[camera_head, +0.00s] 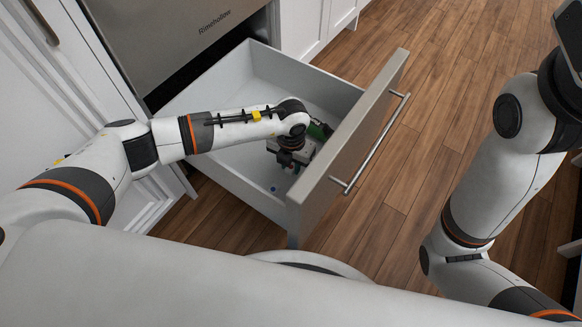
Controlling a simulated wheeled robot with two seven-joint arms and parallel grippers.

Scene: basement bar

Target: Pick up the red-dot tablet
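My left gripper (291,163) points down inside the open drawer (228,163), seen from above and partly hidden by its own wrist. I cannot see its fingertips well enough to tell whether they are open or shut, or whether they touch anything. Small blue spots (273,188) show on the drawer floor just below and left of the gripper. I cannot make out a red dot or a tablet; the wrist and forearm cover part of the drawer. My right arm rises along the right edge of the picture, and its gripper's fingers are not visible.
A dark green object (320,130) lies in the drawer beside the wrist. The drawer's tall front panel (350,130) with a bar handle (371,146) stands right of the gripper. A steel appliance (170,35) and white cabinets (300,25) are behind. The wooden floor (430,110) at right is clear.

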